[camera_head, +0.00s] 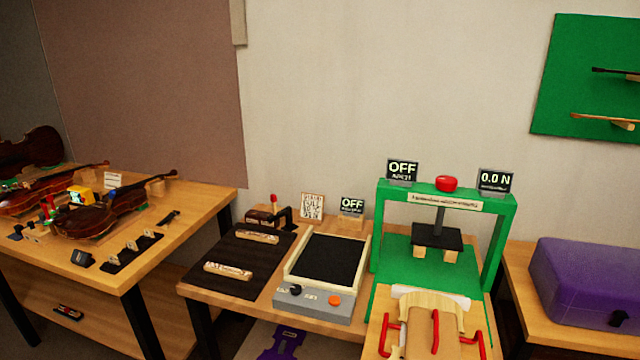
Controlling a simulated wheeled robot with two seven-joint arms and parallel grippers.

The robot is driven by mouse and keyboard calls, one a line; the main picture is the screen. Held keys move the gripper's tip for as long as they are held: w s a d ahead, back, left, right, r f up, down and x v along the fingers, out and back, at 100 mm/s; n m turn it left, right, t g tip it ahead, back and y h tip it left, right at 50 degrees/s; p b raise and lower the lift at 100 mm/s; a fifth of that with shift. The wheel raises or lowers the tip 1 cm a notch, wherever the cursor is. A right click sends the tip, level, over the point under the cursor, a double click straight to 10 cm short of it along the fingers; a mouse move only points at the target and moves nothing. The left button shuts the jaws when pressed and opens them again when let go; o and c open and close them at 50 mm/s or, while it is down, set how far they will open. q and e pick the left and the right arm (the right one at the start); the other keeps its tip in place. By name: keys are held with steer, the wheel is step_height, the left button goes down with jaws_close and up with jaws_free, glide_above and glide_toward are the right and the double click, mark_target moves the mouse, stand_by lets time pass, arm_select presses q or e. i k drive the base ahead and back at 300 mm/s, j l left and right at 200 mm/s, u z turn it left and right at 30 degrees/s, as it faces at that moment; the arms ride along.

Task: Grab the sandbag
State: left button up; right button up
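I cannot tell for sure which thing is the sandbag. A small dark brown block-like item (262,217) lies at the back left of the middle bench, beside a black lever with a red knob. Two small pale labelled bars lie on a dark mat (225,281): one bar (257,237) at the back and one bar (228,271) nearer the front. A beige rounded piece (420,335) with red clamps around it stands at the front right, below the green press. Neither of my grippers is in view.
A grey device with a black top (328,258) sits mid-bench. A green press frame (500,235) with a red knob stands right of it. A bench with violins (100,213) is at left. A purple case (585,280) rests on the right bench.

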mark_target(431, 334)
steer(key=z, duration=0.9)
